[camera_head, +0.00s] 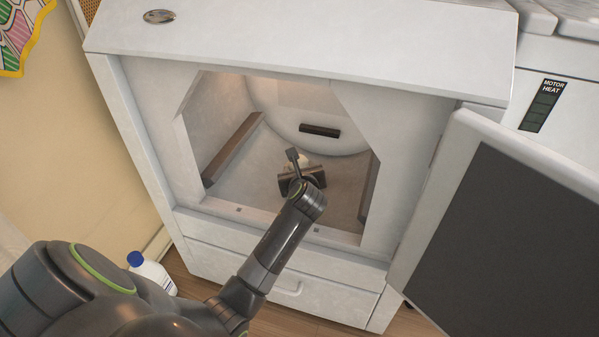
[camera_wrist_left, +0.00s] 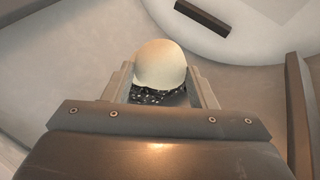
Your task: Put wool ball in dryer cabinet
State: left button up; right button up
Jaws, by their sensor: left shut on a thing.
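The dryer cabinet (camera_head: 205,243) is white and stands with its door (camera_head: 500,240) swung open to the right. My left arm reaches through the opening, and my left gripper (camera_head: 298,162) is inside the cabinet. In the left wrist view the gripper (camera_wrist_left: 160,88) is shut on the cream wool ball (camera_wrist_left: 160,62), which sits between its two fingers. Only a pale bit of the ball (camera_head: 299,159) shows in the head view, behind the gripper. I cannot tell whether the ball touches the cabinet floor. My right gripper is not in view.
Brown ribs line the drum walls, one on the left (camera_head: 234,148) and one at the back (camera_head: 319,131). A white bottle with a blue cap (camera_head: 150,274) stands on the floor left of the cabinet.

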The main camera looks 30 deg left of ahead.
pick_arm(q)
jog(key=shift+f, duration=0.55)
jog(key=o, duration=1.2)
jog(key=shift+r, duration=0.1)
